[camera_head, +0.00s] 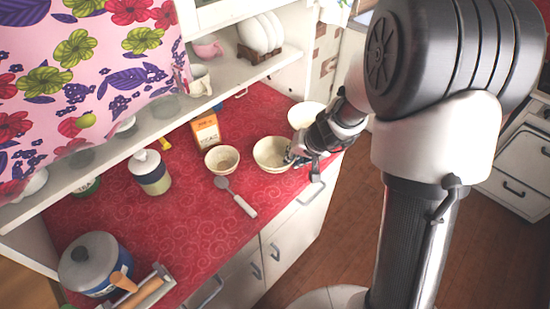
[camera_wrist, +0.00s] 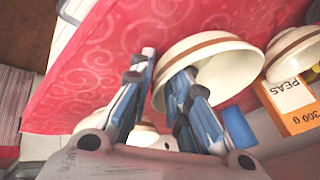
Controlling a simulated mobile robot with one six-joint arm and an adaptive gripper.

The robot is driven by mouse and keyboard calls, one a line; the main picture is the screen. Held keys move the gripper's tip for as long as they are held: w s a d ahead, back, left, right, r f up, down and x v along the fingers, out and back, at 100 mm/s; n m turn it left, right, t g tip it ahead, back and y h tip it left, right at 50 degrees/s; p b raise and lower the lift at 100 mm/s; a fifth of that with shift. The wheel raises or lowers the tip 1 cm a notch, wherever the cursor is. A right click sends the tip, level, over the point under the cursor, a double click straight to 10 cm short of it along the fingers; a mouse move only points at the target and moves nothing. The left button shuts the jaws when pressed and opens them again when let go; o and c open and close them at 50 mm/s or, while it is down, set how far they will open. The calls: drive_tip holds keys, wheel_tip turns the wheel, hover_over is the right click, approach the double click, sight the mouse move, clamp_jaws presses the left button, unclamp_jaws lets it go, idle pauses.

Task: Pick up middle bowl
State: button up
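The middle bowl (camera_head: 268,152), cream coloured, stands on the red counter between two similar bowls. In the wrist view it (camera_wrist: 225,65) shows a brown band. My gripper (camera_head: 302,156) is low at its right side, by the counter's front edge. In the wrist view my gripper (camera_wrist: 166,64) is open, its fingers apart. One finger overlaps the bowl and the other is outside it, so the bowl's edge lies between them in the picture. I cannot tell whether either finger touches it.
A smaller bowl (camera_head: 222,160) stands to the left and another bowl (camera_head: 306,114) behind right, close to my arm. A peas box (camera_head: 206,131), a spoon (camera_head: 237,199), a lidded jar (camera_head: 150,173) and a pot (camera_head: 92,262) are on the counter (camera_head: 190,220). A shelf (camera_head: 235,75) hangs behind.

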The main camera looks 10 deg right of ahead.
clamp_jaws()
idle(0.3)
